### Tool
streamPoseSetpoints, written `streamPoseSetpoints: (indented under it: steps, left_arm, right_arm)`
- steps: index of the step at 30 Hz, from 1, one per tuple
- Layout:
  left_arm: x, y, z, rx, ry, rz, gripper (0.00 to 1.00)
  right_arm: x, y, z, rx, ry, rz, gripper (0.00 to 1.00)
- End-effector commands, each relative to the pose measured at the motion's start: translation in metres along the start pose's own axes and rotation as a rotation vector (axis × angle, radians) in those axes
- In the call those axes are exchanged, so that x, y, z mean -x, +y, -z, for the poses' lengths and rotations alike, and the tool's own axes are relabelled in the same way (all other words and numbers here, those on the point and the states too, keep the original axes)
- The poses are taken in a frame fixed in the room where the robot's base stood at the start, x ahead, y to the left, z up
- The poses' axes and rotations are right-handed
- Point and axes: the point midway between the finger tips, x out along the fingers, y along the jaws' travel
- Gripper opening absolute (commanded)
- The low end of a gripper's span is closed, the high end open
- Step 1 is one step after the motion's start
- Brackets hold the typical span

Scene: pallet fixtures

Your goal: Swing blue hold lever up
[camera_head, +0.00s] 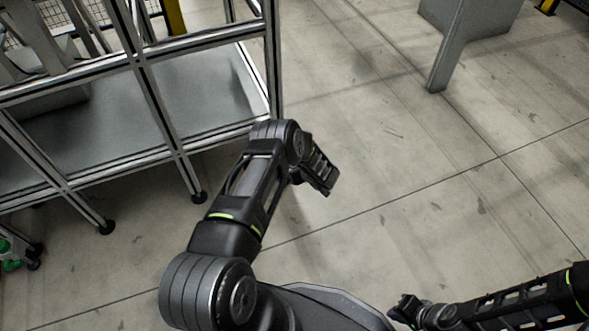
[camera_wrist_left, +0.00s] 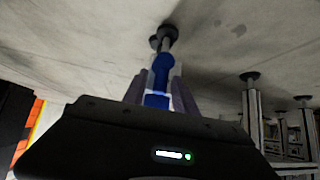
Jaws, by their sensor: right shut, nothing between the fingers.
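In the left wrist view, the blue hold lever (camera_wrist_left: 161,72) points away from my left gripper (camera_wrist_left: 164,76), with a grey rod and dark round ends beyond it. The two fingers stand apart on both sides of the blue part. I cannot tell whether they touch it. In the head view, my left arm reaches up from the bottom; its fingers and the lever cannot be made out there. My right gripper (camera_head: 403,306) is at the lower right of the head view, shut and empty, far from the lever.
An aluminium-profile frame (camera_head: 165,125) with a grey lower panel stands at the upper left, close to my left arm. A grey post (camera_head: 447,55) stands at the upper right. The concrete floor (camera_head: 420,170) between is clear. Dark-footed frame legs (camera_wrist_left: 252,100) show in the left wrist view.

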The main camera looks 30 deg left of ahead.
Motion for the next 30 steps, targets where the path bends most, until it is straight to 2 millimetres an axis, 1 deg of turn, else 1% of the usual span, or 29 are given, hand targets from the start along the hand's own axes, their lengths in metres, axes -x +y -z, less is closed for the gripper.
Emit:
streamPoseSetpoints:
  steps: [1,2,9,13,17,24,27,30]
  left_arm:
    - [0.000,0.000,0.000,0.000,0.000,0.000,0.38]
    - [0.000,0.000,0.000,0.000,0.000,0.001,0.41]
    - [0.000,-0.001,0.000,0.001,-0.001,0.001,0.41]
    - [0.007,0.000,0.001,0.001,-0.001,0.001,0.41]
    - [0.025,0.000,0.002,-0.002,-0.001,0.000,0.41]
    - [0.064,0.001,0.002,-0.002,-0.001,-0.001,0.41]
    - [0.074,0.001,0.001,-0.001,0.000,0.000,0.41]
    - [0.078,0.000,0.000,-0.001,0.000,0.000,0.41]
  right_arm:
    - [0.000,0.000,0.000,0.000,0.000,0.000,0.00]
    - [0.000,0.000,0.000,0.000,0.000,0.000,0.00]
    - [0.000,0.000,0.000,0.000,0.000,0.000,0.00]
    - [0.004,-0.001,0.000,0.000,-0.002,0.000,0.00]
    - [0.013,-0.004,-0.001,0.001,-0.006,0.000,0.00]
    - [0.029,-0.010,-0.003,0.003,-0.015,0.001,0.00]
    - [0.032,-0.012,-0.005,0.005,-0.018,0.003,0.00]
    - [0.032,-0.012,-0.005,0.005,-0.019,0.004,0.00]
